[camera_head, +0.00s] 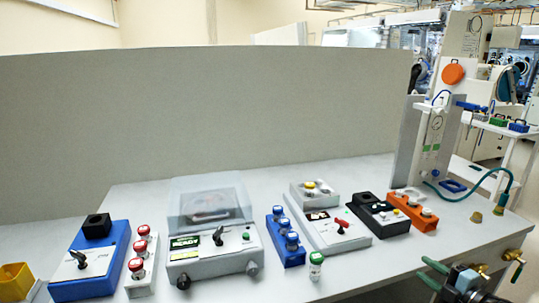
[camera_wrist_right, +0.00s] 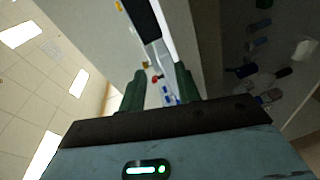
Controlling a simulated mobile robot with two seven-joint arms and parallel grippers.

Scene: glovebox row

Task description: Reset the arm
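My right gripper (camera_head: 427,270) is at the lower right of the head view, beside the front edge of the bench (camera_head: 350,272). Its two dark green fingers point left and stand apart with nothing between them. In the right wrist view the gripper (camera_wrist_right: 158,80) also shows open and empty, with part of the bench visible past the fingers. My left gripper is in neither view.
The bench holds a blue device (camera_head: 62,286), a clear-lidded instrument (camera_head: 210,262), red-capped vials (camera_head: 140,250), a blue vial rack (camera_head: 287,252) and an orange block (camera_head: 425,224). A green-capped vial (camera_head: 316,266) stands near the front edge. Brass valves (camera_head: 515,256) are right of my gripper.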

